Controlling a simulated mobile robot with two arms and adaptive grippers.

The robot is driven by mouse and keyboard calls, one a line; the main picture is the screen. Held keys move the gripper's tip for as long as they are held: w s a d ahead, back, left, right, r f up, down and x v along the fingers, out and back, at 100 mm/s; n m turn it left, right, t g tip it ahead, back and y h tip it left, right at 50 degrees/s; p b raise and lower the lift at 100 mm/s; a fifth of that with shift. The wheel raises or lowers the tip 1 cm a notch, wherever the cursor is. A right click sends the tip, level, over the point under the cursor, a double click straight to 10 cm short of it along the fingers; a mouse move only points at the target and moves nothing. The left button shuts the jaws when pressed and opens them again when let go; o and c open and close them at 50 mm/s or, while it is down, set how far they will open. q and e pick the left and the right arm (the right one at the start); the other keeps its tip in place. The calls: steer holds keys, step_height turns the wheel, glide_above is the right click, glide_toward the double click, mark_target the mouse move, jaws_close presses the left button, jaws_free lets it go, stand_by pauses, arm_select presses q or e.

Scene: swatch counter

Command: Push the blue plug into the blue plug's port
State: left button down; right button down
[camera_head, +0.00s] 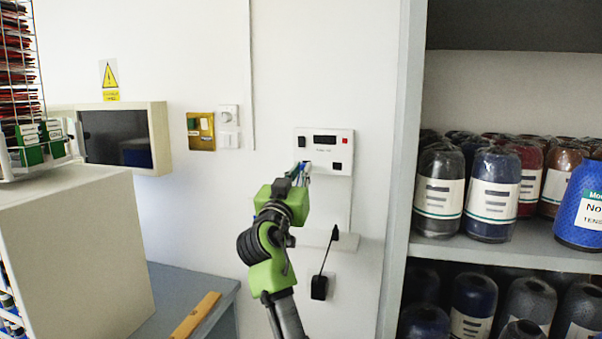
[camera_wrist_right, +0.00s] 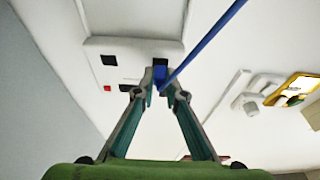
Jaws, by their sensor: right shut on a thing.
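The blue plug (camera_wrist_right: 160,76) is between the fingertips of my right gripper (camera_wrist_right: 163,90) in the right wrist view. A blue cable (camera_wrist_right: 205,47) runs from it up to the right. A dark square opening (camera_wrist_right: 161,62) in the white wall panel shows right beside the plug's front end. I cannot tell whether the plug touches the opening or enters it. In the head view my right gripper (camera_head: 299,174) is at the lower left part of the white panel (camera_head: 313,133), and the plug is too small to make out. My left gripper is not in view.
A grey shelf with thread cones (camera_head: 439,190) stands to the right. A grey cabinet (camera_head: 75,255) and a wall monitor (camera_head: 125,138) are on the left.

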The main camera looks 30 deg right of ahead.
steer(key=shift+w+d, duration=0.35)
steer(key=c, duration=2)
jaws_free()
steer(key=v, duration=1.2)
